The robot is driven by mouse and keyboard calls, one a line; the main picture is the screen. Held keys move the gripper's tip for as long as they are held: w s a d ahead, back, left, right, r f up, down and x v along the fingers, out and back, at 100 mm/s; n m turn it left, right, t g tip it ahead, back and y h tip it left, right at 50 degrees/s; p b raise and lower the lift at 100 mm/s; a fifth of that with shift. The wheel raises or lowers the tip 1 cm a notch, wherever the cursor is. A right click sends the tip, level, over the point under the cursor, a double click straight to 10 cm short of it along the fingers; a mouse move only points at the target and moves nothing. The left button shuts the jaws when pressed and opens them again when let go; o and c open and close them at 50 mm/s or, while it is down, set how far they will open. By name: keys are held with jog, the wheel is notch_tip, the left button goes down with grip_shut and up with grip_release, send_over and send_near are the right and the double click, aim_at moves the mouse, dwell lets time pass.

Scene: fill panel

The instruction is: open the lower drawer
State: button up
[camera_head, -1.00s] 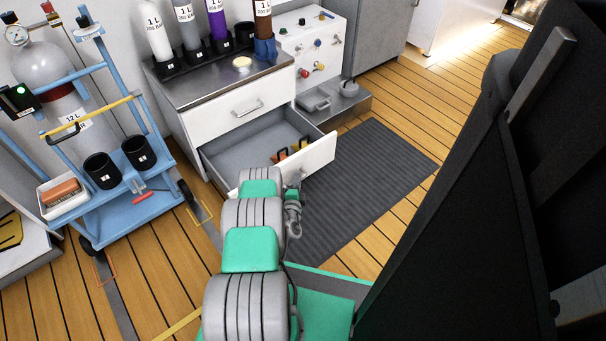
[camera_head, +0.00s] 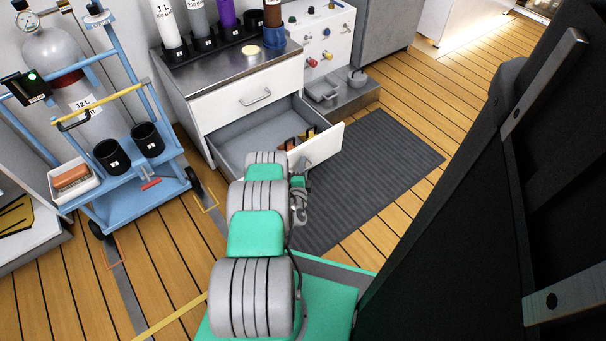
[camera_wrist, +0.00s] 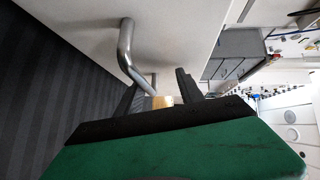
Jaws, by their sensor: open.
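The lower drawer (camera_head: 322,146) of the white cabinet stands pulled well out, its grey inside showing, with a few orange and black items toward its right end. My arm covers the left part of its front. In the wrist view the white drawer front (camera_wrist: 80,18) carries a bent metal bar handle (camera_wrist: 126,48). My gripper (camera_wrist: 157,97) is open, with its two dark fingers apart at the handle. The bar's lower part appears to lie between them; contact cannot be told. My gripper is hidden behind the arm in the head view.
The upper drawer (camera_head: 228,103) is shut. A blue cart (camera_head: 150,186) with a gas cylinder and black cups stands to the left. A grey ribbed mat (camera_head: 375,165) lies on the floor to the right. A white valve panel (camera_head: 333,40) stands beside the cabinet.

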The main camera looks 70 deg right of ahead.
jog(key=o, duration=0.8)
jog(key=a+r+p, duration=0.1)
jog(key=r, duration=0.1)
jog(key=a+r+p, duration=0.1)
jog(key=r+p, duration=0.1)
jog(key=a+r+p, duration=0.1)
jog(key=r+p, duration=0.1)
jog(key=shift+s+r, duration=0.25)
jog(key=shift+r, duration=0.05)
jog(key=shift+c, duration=0.2)
jog(key=shift+s+a+r+p, duration=0.1)
jog(key=shift+a+r+p, duration=0.5)
jog(key=shift+r+p, duration=0.3)
jog(key=c, duration=0.8)
jog(key=shift+o, duration=0.2)
jog(key=s+a+r+p, duration=0.2)
jog(key=a+p, duration=0.3)
jog(key=a, duration=0.4)
jog(key=shift+s+r, duration=0.35)
jog(key=shift+a, duration=0.1)
